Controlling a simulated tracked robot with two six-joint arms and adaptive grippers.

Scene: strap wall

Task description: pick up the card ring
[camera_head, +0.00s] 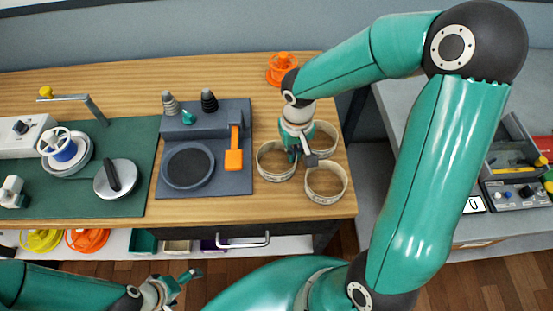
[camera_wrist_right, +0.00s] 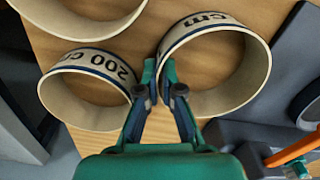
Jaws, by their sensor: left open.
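Three pale card rings stand at the right end of the wooden table: a left one (camera_head: 262,172), a front right one (camera_head: 327,198) and a back one (camera_head: 332,127). My right gripper (camera_head: 298,157) points down at the left ring's right side. In the right wrist view, its fingertips (camera_wrist_right: 160,74) sit close together on either side of that ring's wall (camera_wrist_right: 232,98); I cannot tell whether they press on it. A ring marked "200" (camera_wrist_right: 60,98) is beside it, and the third ring shows at top left. My left gripper (camera_head: 185,284) is open and empty, low in front of the table.
A dark board (camera_head: 205,191) with a round pad and an orange handle (camera_head: 234,158) lies left of the rings. An orange spool (camera_head: 282,70) stands behind them. A green mat with metal parts is further left. The table's right edge is close to the rings.

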